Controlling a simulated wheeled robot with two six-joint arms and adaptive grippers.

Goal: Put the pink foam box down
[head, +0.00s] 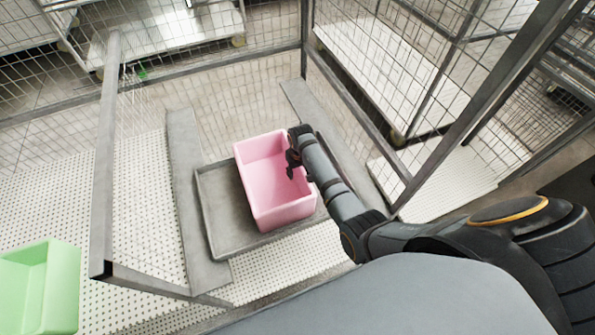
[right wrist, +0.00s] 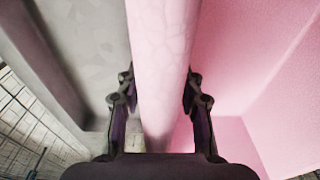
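The pink foam box (head: 277,205) is an open-topped bin over the right part of a grey tray (head: 222,213) in the head view. It looks level; I cannot tell whether its base touches the tray. My right gripper (head: 291,163) is at the box's right wall. In the right wrist view, the fingers of my right gripper (right wrist: 160,92) stand on both sides of the pink wall (right wrist: 162,45), close against it, so it looks shut on the wall. The hand hides part of the rim. My left gripper is not in view.
A light green bin (head: 60,290) stands at the lower left on the perforated white surface. Grey bars (head: 183,170) flank the tray. Wire mesh fencing and metal posts (head: 108,150) surround the area. White carts stand beyond the mesh.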

